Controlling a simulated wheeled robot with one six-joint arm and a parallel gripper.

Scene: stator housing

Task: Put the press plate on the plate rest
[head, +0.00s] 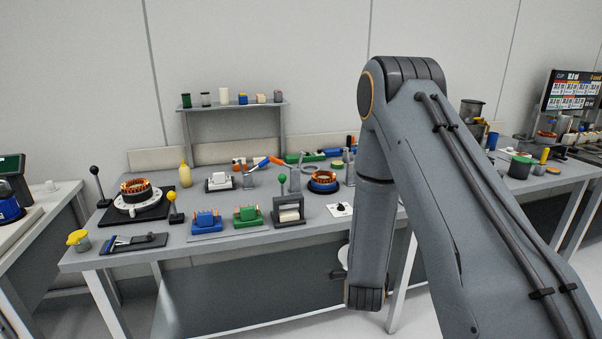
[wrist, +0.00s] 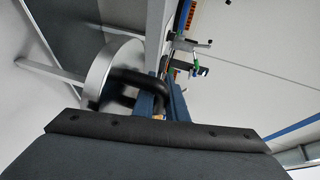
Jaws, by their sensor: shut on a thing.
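The press plate (wrist: 102,72) is a pale metal disc with a black loop handle in the wrist view. My gripper (wrist: 162,98) is shut on the black handle, with its blue-grey fingers against it. The disc stands on edge in that picture. In the head view a small part of the press plate (head: 343,252) shows just left of my arm, in front of the table's front edge. My arm hides the rest of it. I cannot single out the plate rest with certainty in either view.
The grey workbench (head: 225,245) holds a blue fixture (head: 206,221), a green fixture (head: 246,215), a green-knobbed press (head: 288,208) and a copper-wound stator (head: 135,190). A small white plate (head: 340,209) lies near the right front edge. A shelf (head: 230,105) stands behind.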

